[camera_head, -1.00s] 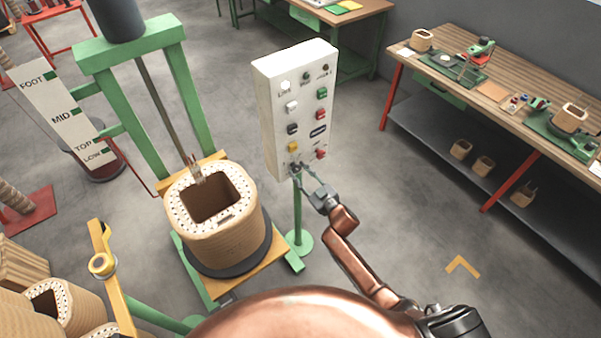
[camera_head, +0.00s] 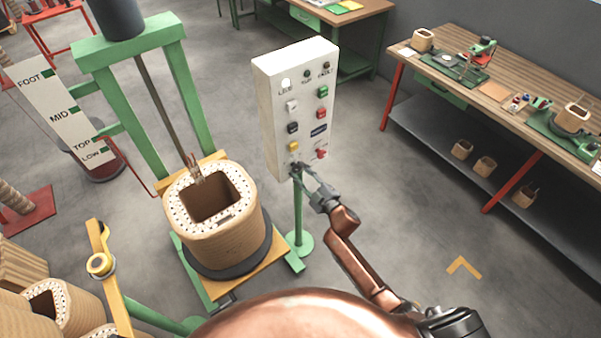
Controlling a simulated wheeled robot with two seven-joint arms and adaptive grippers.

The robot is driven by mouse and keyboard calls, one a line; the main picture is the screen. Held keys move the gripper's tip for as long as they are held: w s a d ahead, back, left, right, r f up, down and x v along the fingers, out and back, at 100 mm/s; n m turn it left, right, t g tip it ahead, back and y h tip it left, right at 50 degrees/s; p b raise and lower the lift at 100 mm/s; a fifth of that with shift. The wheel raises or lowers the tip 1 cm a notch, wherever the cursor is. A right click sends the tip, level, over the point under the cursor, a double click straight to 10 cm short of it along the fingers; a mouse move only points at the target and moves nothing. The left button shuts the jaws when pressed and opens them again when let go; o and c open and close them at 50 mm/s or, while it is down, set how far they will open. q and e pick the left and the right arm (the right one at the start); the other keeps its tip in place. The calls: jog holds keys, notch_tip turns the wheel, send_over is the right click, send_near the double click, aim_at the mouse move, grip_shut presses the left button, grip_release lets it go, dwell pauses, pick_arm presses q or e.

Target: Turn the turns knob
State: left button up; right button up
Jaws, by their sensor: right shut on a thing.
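The white control panel (camera_head: 306,88) stands on a green post in the middle of the view, with coloured buttons and knobs on its face. My left gripper is not in view.
A wound coil (camera_head: 222,230) stands on a turntable under a green press frame (camera_head: 180,80) left of the panel. A workbench (camera_head: 510,100) with tools and small coils is at the right. The floor between panel and bench is clear.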

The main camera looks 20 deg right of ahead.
jog(key=o, duration=1.1)
jog(key=shift+o, duration=0.2)
jog(key=v, duration=1.2)
